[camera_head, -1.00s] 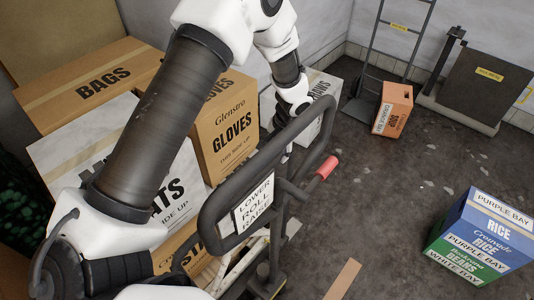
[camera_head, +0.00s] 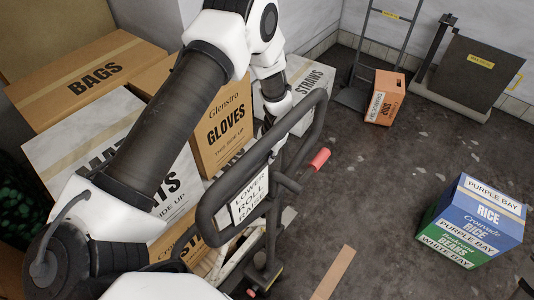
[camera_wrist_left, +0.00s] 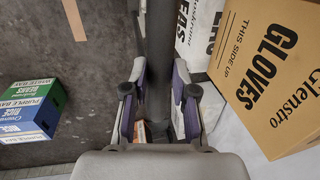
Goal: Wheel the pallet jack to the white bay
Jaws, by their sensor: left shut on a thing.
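The pallet jack's dark looped handle (camera_head: 262,178) stands in the middle of the head view, with a white "LOWER ROLL RAISE" sign (camera_head: 249,196) and a red grip (camera_head: 320,158). My left gripper (camera_head: 273,132) reaches over from the left and is shut on the handle's far side. In the left wrist view, my left gripper's two fingers (camera_wrist_left: 159,112) sit on either side of the dark handle bar (camera_wrist_left: 159,50). The jack's lower parts are mostly hidden by the handle and my arm. A "WHITE BAY" label shows on a green box (camera_head: 444,250). My right gripper is not in view.
Cartons marked "BAGS" (camera_head: 92,77) and "GLOVES" (camera_head: 222,130) stand at the left, near the handle. A hand truck (camera_head: 388,45), an orange "SOUP" box (camera_head: 385,100) and a platform scale (camera_head: 478,72) stand at the back right. The floor between them and the blue "RICE" box (camera_head: 490,220) is clear.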

